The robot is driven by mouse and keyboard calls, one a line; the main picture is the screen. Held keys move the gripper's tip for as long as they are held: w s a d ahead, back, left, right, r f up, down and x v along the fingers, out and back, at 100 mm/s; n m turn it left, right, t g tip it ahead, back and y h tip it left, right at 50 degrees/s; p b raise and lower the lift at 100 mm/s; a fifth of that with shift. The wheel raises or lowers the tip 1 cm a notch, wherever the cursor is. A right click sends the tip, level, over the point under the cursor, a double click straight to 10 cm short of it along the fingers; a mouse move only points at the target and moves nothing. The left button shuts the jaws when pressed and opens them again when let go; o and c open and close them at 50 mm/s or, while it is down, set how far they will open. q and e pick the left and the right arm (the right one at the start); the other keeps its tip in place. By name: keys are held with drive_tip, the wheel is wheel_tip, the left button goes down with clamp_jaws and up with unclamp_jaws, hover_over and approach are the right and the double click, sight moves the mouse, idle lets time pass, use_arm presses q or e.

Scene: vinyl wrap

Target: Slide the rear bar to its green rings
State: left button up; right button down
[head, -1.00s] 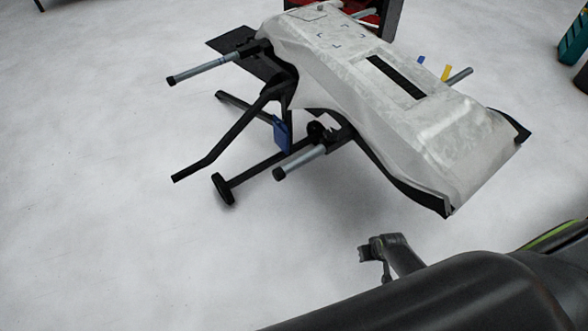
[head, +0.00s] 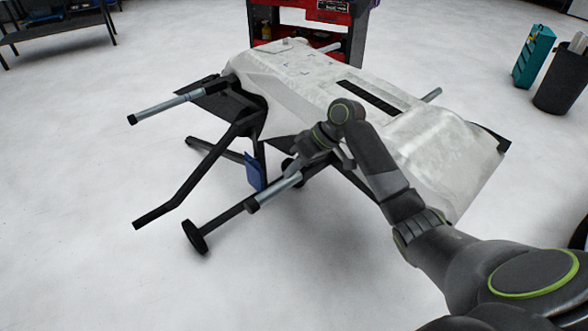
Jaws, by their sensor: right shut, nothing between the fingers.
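A white wrapped panel (head: 430,140) lies on a black stand. Two grey bars with black end caps stick out to its left: a farther bar (head: 165,105) and a nearer bar (head: 277,189). Grey bar ends also show beyond the panel, at its far right edge (head: 433,95) and at the back (head: 330,47). I cannot tell for sure which is the rear bar, and I see no green rings. My right gripper (head: 295,172) is shut and empty, pointing down just at the inner end of the nearer bar; I cannot tell whether it touches. My left gripper is out of view.
The stand's black legs (head: 205,180) reach out to the left, with a wheel (head: 196,237) and a blue plate (head: 254,172). A red tool cart (head: 305,18) stands behind. A teal box (head: 533,56) and a dark bin (head: 562,82) are at right.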

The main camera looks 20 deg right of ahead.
sight(258, 200)
drive_tip(key=x, duration=0.6)
drive_tip(key=shift+b, duration=0.4)
drive_tip(key=a, duration=0.1)
drive_tip(key=s+a, duration=0.1)
drive_tip(key=a, duration=0.1)
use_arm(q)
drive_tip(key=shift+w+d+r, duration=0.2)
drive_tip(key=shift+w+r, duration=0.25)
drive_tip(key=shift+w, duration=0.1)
use_arm(e)
drive_tip(key=shift+s+a, duration=0.1)
drive_tip(key=shift+a, duration=0.35)
use_arm(q)
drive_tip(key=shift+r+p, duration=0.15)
drive_tip(key=shift+p, duration=0.15)
